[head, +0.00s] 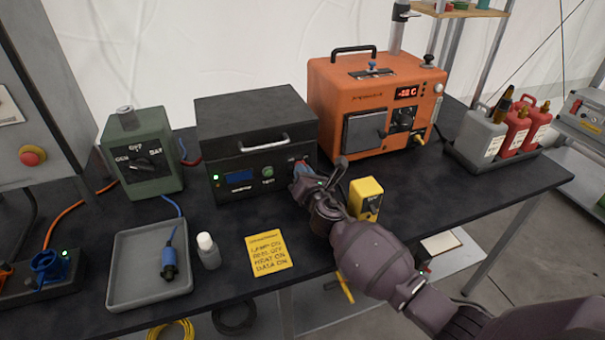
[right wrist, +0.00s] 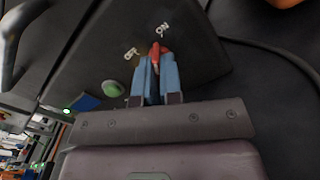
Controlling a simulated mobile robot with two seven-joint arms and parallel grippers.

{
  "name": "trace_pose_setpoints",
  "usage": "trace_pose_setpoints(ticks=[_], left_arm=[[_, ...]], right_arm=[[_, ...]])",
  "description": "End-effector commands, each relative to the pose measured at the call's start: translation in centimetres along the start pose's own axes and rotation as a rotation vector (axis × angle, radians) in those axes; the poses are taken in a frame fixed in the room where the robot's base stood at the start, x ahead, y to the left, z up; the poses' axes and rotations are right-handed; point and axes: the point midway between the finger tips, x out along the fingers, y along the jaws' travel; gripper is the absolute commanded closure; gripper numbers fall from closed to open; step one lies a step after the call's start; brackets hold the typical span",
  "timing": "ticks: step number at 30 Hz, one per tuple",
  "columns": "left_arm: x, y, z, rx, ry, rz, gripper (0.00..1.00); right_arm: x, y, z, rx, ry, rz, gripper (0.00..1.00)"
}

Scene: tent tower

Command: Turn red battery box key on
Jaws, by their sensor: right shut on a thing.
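The black battery box (head: 255,140) stands at the middle of the table, with a blue display and a green button on its front. Its red key (right wrist: 155,49) shows in the right wrist view between the OFF and ON labels, its tip nearer the ON label. My right gripper (right wrist: 157,68) has its blue fingers shut on the red key. In the head view my right gripper (head: 303,178) is at the right end of the box's front and hides the key. My left gripper is not in view.
A yellow switch box (head: 366,198) stands close to the right of my gripper. An orange heater (head: 365,105) is behind it. A green box (head: 141,155) stands left.

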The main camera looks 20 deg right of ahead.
Motion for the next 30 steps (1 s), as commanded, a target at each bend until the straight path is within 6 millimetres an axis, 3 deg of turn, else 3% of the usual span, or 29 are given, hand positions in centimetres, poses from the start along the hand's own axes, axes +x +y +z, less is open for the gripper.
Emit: trace_pose_setpoints(ticks=[12,30], left_arm=[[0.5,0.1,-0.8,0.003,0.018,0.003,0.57],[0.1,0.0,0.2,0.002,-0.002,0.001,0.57]], right_arm=[[0.0,0.0,-0.1,0.231,0.001,0.0,1.0],[0.0,0.0,0.0,0.28,0.0,0.0,1.0]])
